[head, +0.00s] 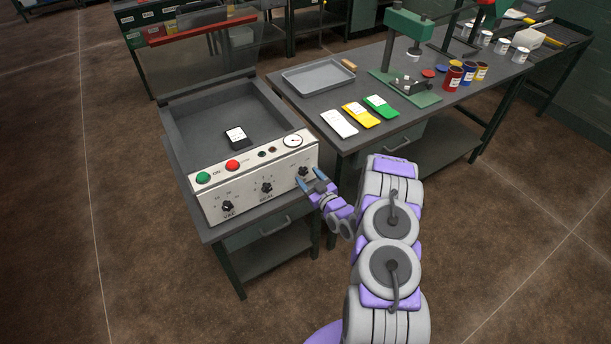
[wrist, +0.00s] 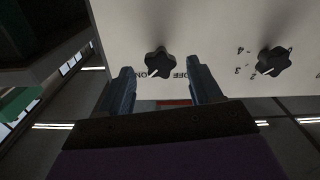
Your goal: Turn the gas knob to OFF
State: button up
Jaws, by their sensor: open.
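The gas knob, a black lobed knob (wrist: 160,62) on the pale panel, sits between my fingertips in the wrist view, with OFF and ON lettering beside it. Its white pointer mark is toward the lower left, on the ON side. In the head view the same knob (head: 303,172) is the rightmost on the machine's front panel, partly behind my fingers. My gripper (head: 311,180) is open, its blue-grey fingers reaching to either side of the knob. I cannot tell whether they touch it.
Two similar knobs, a middle one (head: 267,188) and a left one (head: 227,206), are on the panel, below green (head: 203,177) and red (head: 232,165) buttons and a gauge (head: 293,141). A workbench with a tray (head: 318,77) stands close on the right. The floor in front is clear.

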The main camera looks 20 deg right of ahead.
jog(key=shift+w+a, duration=0.2)
jog(key=shift+w, duration=1.05)
jog(key=c, duration=1)
